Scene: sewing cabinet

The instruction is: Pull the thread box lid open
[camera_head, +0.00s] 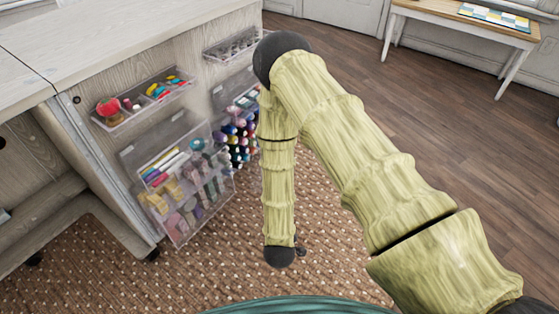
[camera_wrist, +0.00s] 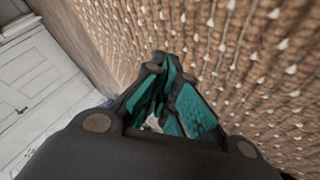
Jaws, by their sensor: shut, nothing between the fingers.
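Two larger clear boxes hang on the cabinet side in the head view. The near one (camera_head: 186,236) holds pens, yellow and grey items and other supplies. The far one holds colourful thread spools (camera_head: 238,140) and is partly hidden behind my forearm. Clear panels show at the upper parts of both; I cannot tell exactly how each lid sits. My gripper (camera_wrist: 168,98) shows in the wrist view with its teal-padded fingers closed together and empty, over the rug. In the head view my arm hangs down right of the boxes, apart from the near one, and the fingers are mostly hidden.
Shallow open clear trays hang above the boxes, one with a red pincushion (camera_head: 108,106), one farther back (camera_head: 232,44). The wooden cabinet top (camera_head: 90,40) is at upper left. A woven rug (camera_head: 200,270) covers the floor below.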

